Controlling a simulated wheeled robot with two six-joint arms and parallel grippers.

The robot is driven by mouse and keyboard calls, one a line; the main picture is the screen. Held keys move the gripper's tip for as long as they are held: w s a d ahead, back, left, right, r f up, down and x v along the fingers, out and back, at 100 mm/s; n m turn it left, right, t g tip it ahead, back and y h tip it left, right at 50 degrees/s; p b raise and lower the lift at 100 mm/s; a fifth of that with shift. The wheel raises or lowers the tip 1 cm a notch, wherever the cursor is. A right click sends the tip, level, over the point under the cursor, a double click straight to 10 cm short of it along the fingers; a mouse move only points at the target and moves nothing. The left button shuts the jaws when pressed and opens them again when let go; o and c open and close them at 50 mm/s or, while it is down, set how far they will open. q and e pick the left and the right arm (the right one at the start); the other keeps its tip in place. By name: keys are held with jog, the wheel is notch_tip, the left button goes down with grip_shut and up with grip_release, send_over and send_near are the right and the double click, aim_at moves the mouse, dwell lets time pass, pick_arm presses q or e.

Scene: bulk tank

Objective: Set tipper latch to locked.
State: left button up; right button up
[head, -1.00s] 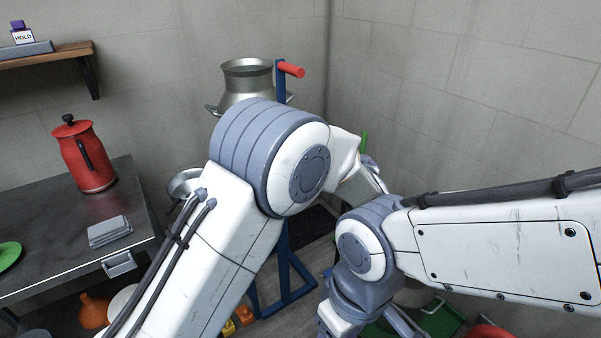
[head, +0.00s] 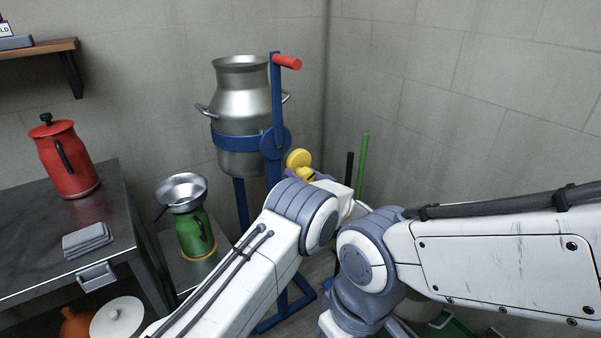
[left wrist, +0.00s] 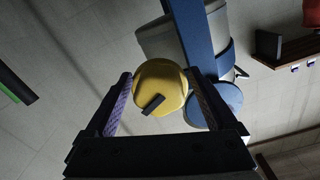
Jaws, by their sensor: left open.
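The tipper is a blue stand (head: 276,105) holding a large silver milk can (head: 240,95), with a red-gripped lever at its top. A round yellow knob (head: 298,159), which looks like the latch, sits on the stand's right side. In the left wrist view the yellow knob (left wrist: 160,84) has a dark bar mark across its face, slanting. My left gripper (left wrist: 158,92) is open, its two purple-padded fingers on either side of the knob; I cannot tell whether they touch it. In the head view my left arm partly hides the gripper and the lower stand. My right gripper is not visible.
A steel table (head: 40,240) with a red jug (head: 66,160) stands at the left. A green can (head: 195,233) with a metal funnel stands beside the stand. Green and black poles (head: 361,165) lean near the corner. My right arm crosses the lower right.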

pick_arm(q)
jog(key=shift+x, duration=0.85)
jog(key=c, duration=1.4)
jog(key=shift+o, duration=0.2)
